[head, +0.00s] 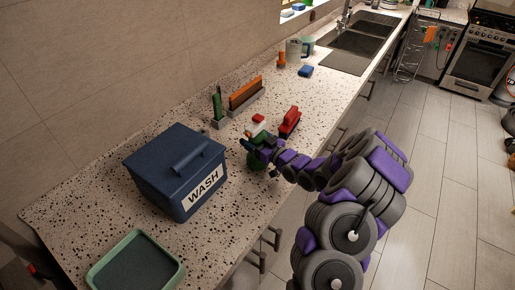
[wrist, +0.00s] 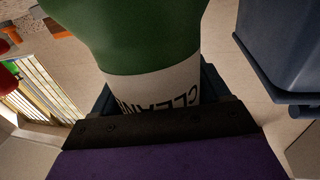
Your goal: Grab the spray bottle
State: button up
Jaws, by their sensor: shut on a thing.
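The spray bottle is green with a white label, partly readable as "CLEAN", and fills the middle of the wrist view (wrist: 130,40). My gripper (head: 258,150) is shut on the bottle's body, with the dark jaw edge across the label in the wrist view (wrist: 160,120). The bottle's base is hidden, so I cannot tell whether it touches the counter.
A blue bin marked WASH (head: 165,165) stands just left of the bottle. A green tray (head: 135,270) is at the near left. A red object (head: 290,122), an orange brush (head: 246,92) and a green bottle (head: 217,103) stand behind. The sink (head: 355,50) is farther along.

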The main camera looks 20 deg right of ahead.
jog(key=c, duration=0.4)
jog(key=shift+r, duration=0.1)
jog(key=shift+c, duration=0.2)
jog(key=shift+d+r, duration=0.1)
jog(key=shift+r, duration=0.15)
notch_tip(320, 180, up, 3)
jog(key=shift+r+p, duration=0.2)
jog(key=shift+p, duration=0.6)
jog(key=s+a+r+p, duration=0.1)
jog(key=s+p, duration=0.8)
jog(key=s, duration=0.6)
jog(key=shift+s+a, duration=0.25)
jog(key=shift+a, duration=0.1)
